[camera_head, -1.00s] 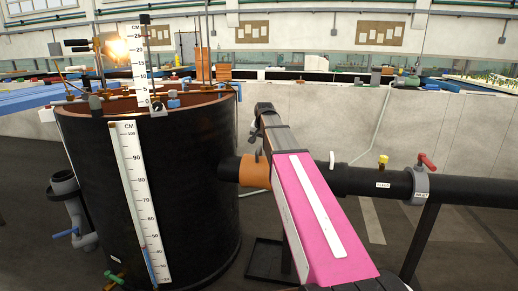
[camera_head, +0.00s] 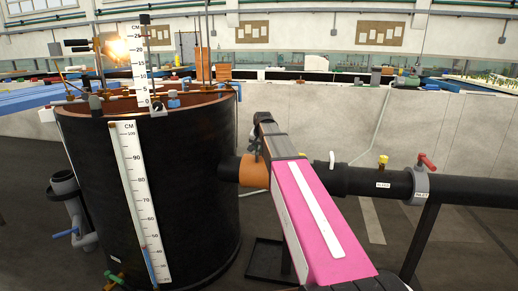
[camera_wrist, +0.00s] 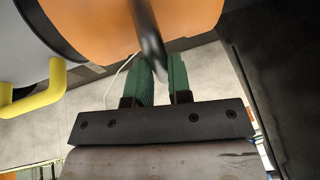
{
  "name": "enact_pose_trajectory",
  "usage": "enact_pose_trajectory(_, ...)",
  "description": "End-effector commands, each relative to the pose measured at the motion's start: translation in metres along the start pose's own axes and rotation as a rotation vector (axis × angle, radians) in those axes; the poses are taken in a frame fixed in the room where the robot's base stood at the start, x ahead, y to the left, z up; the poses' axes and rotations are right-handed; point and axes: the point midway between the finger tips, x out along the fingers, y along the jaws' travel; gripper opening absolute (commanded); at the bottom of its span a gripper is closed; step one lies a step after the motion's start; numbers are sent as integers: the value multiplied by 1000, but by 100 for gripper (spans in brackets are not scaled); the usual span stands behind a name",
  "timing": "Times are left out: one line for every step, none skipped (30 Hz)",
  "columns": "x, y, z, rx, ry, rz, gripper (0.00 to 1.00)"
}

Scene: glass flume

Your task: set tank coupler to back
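The tank coupler (camera_head: 254,171) is an orange sleeve on the black pipe, beside the large black tank. It fills the top of the wrist view (camera_wrist: 125,22). A dark lever (camera_wrist: 147,30) stands out from the orange sleeve toward my gripper. My gripper (camera_wrist: 163,75) has two green fingers with a narrow gap between them. The lever's end overlaps the left finger and the edge of the gap in the picture; I cannot tell whether they touch. In the head view my gripper (camera_head: 258,150) is just at the coupler, mostly hidden by my pink arm.
The black tank (camera_head: 180,200) with its scale stands to the left. The black pipe (camera_head: 350,181) runs right, carrying a white lever (camera_head: 331,160), a yellow cap (camera_head: 383,161) and a red-handled valve (camera_head: 426,162). A yellow handle (camera_wrist: 35,95) is close in the wrist view.

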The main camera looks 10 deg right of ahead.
Motion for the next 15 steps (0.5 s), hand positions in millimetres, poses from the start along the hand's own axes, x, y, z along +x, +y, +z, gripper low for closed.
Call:
enact_pose_trajectory(0, -1, 0, 0, 0, 0, 0)
enact_pose_trajectory(0, -2, 0, 0, 0, 0, 0)
enact_pose_trajectory(1, -5, 0, -1, 0, 0, 0)
enact_pose_trajectory(2, -9, 0, -1, -1, -1, 0)
enact_pose_trajectory(3, -14, 0, -1, -1, -1, 0)
enact_pose_trajectory(4, -22, 0, -2, -1, -2, 0)
enact_pose_trajectory(6, -29, 1, -3, -1, -3, 0)
enact_pose_trajectory(7, -36, 1, -3, -1, -3, 0)
enact_pose_trajectory(8, -45, 2, -2, -2, -3, 0)
enact_pose_trajectory(10, -52, 2, -3, -2, -3, 0)
enact_pose_trajectory(11, -58, 3, -3, -1, -3, 0)
enact_pose_trajectory(12, -66, 3, -2, -1, -2, 0)
enact_pose_trajectory(13, -72, 4, -2, -1, -2, 0)
enact_pose_trajectory(14, -76, 4, -3, -1, -2, 0)
enact_pose_trajectory(15, -82, 5, -2, -1, -2, 0)
